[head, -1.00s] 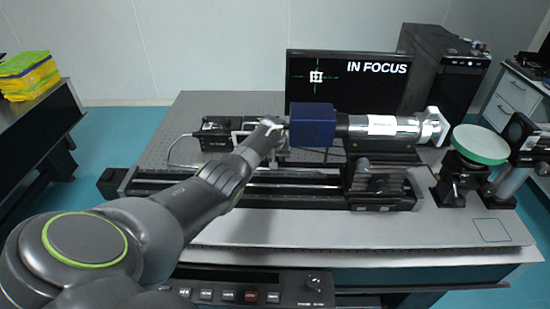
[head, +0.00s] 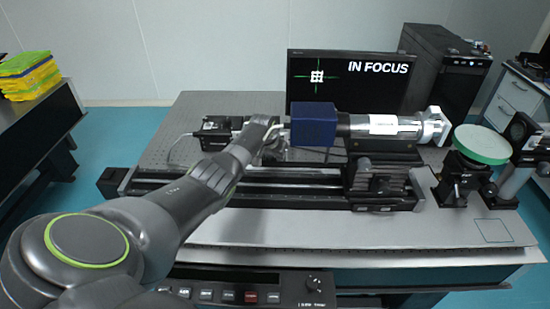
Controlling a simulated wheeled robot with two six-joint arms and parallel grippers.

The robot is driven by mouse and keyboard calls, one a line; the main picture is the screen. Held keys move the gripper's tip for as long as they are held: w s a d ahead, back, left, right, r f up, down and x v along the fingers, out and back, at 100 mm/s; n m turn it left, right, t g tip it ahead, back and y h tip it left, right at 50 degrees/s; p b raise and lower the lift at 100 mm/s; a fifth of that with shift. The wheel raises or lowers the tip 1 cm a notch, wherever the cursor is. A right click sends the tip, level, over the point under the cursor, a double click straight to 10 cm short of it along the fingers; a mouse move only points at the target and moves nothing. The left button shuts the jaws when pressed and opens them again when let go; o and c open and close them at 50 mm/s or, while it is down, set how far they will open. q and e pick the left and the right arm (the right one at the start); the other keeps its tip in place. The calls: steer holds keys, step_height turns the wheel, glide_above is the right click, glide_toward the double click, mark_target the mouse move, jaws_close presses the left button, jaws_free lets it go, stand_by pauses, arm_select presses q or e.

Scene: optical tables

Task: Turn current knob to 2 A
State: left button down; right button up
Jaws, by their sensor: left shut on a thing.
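My left gripper (head: 272,138) reaches across the optical table to the rail assembly, just left of the dark blue block (head: 313,125). It is shut on a small part there, mostly hidden by the fingers; I cannot tell its exact shape. A dark control unit (head: 250,296) with a row of buttons shows at the bottom edge, partly hidden by my left arm. A round black knob (head: 313,282) is at its right end, with small lettering below that is too small to read. No gripper touches this knob. My right gripper is out of view.
A monitor (head: 390,90) reads "IN FOCUS" beside a green crosshair. A silver cylinder (head: 405,126) extends right of the block. A green disc on a mount (head: 482,145) stands at the right. The table's front strip (head: 400,232) is mostly clear.

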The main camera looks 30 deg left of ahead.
arm_select(q)
steer(key=c, duration=1.5)
jaws_free()
steer(key=shift+p+v, duration=0.35)
steer(key=shift+v, duration=0.6)
steer(key=b+v, duration=0.1)
steer(key=v, duration=1.4)
steer(key=shift+s+r, duration=0.2)
